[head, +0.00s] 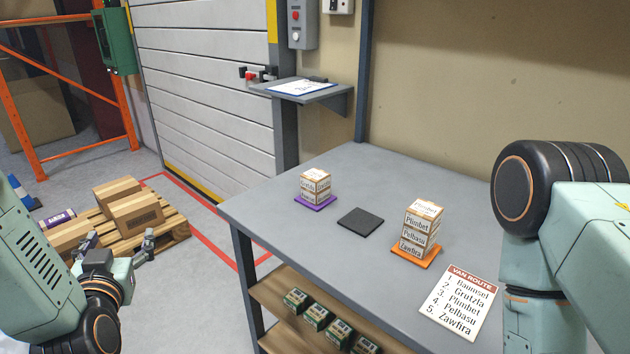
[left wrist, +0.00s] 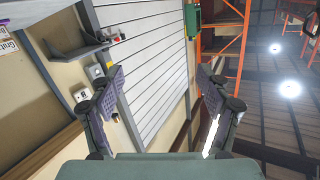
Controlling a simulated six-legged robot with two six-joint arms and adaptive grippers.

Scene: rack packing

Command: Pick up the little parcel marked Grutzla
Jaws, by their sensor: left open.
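A short stack of little white-labelled parcels stands on a purple mat (head: 316,205) at the back left of the grey table. Its upper parcel (head: 308,184) seems to read Grutzla, in small print; the label below is too small to read surely. In the left wrist view part of this stack shows at the left edge, with the Grutzla parcel (left wrist: 7,47) cut off by the frame. My left gripper (head: 118,241) is open and empty, left of the table and well away from the stack. My right arm shows at the right, but its gripper is out of frame.
An orange mat (head: 430,258) bears a stack reading Plimbet, Pelbasu, Zawfira downward. A bare dark mat (head: 360,221) lies between the stacks. A van route card (head: 459,303) lies at front right. Green boxes (head: 317,316) fill the shelf below. A pallet (head: 168,230) with cartons stands left.

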